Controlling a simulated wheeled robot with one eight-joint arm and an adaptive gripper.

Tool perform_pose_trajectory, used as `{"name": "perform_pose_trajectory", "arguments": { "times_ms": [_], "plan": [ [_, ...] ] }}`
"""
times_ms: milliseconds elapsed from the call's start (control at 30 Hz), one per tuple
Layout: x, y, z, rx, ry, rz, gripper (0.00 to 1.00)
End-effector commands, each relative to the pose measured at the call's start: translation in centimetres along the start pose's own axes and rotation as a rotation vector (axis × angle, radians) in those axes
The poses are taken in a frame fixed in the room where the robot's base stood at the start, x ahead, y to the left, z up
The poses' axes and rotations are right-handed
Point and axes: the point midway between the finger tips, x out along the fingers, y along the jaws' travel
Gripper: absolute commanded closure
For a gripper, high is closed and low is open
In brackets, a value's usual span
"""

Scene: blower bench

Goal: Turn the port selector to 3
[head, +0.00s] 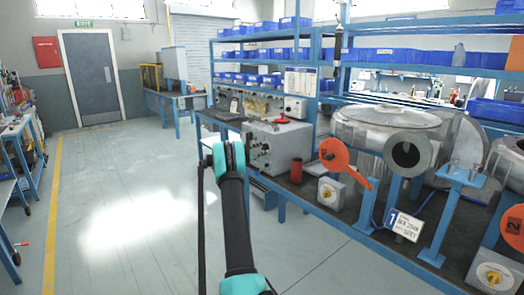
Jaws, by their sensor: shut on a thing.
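A grey box with several dark knobs or ports on its front (278,147) stands on the bench just right of my arm's upper teal joint. I cannot tell which of its parts, if any, is the port selector, and no number 3 can be read. My gripper cannot be made out; the arm's far end is hidden. A small box with a yellow rotary knob (328,190) sits at the bench's front, and a similar yellow knob (491,275) is at lower right.
An orange disc handle (340,158) stands before a large metal blower housing (385,130). A dark red cylinder (296,171) stands beside the grey box. A sign marked 1 (404,225) and a blue stand (450,215) are farther right. The floor at left is clear.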

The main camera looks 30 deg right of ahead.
Motion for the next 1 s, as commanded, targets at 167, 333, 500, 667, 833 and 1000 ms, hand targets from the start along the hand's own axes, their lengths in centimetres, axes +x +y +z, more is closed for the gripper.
{"name": "perform_pose_trajectory", "arguments": {
  "times_ms": [167, 333, 500, 667, 833, 1000],
  "plan": [
    [-0.08, -0.12, -0.03, 0.014, -0.002, -0.003, 0.98],
    [-0.07, -0.14, -0.03, 0.015, -0.002, -0.003, 0.98],
    [-0.08, -0.15, -0.03, 0.015, -0.002, -0.003, 0.65],
    [-0.05, -0.1, -0.02, 0.014, -0.001, -0.002, 0.48],
    [-0.02, -0.07, -0.01, 0.013, -0.001, -0.001, 0.48],
    [-0.49, -0.01, -0.03, 0.013, -0.001, -0.001, 0.48]
  ]
}}
